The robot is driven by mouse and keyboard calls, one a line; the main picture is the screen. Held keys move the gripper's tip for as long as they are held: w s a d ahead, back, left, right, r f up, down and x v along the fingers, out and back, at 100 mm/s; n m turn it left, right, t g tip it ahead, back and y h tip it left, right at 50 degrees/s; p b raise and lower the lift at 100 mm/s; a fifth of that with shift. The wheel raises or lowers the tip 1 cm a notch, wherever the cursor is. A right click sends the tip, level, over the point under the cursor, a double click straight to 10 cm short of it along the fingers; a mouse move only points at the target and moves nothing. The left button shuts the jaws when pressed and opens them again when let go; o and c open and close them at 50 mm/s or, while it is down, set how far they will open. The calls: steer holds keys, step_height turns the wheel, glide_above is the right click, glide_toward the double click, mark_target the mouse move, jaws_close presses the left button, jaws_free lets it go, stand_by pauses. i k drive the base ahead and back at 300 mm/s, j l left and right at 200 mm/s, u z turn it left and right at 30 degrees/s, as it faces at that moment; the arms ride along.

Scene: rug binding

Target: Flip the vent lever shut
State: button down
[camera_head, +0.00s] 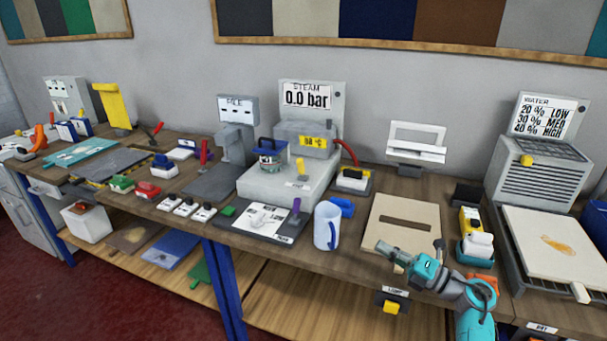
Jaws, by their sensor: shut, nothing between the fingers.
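A grey steam unit (285,187) stands mid-bench under a display reading "STEAM 0.0 bar". A short yellow lever (301,167) stands upright on its front, above a small label too small to read; it may be the vent lever, but I cannot be sure. A purple lever (296,207) stands on the dial panel (262,219) in front. My gripper (382,247) is shut and empty at the lower right, over the front part of the beige slotted board, to the right of and apart from both levers.
A blue-white mug (327,226) stands between the levers and my gripper. The beige slotted board (402,213) lies right of it. A red curved handle or hose (347,152) is behind. A yellow bottle (469,223) and a slatted grey unit (543,178) stand to the right.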

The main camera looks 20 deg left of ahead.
mark_target(300, 162)
steer(key=i+j, duration=0.35)
steer(key=j, duration=0.15)
steer(key=i+j, duration=0.35)
steer(key=j, duration=0.2)
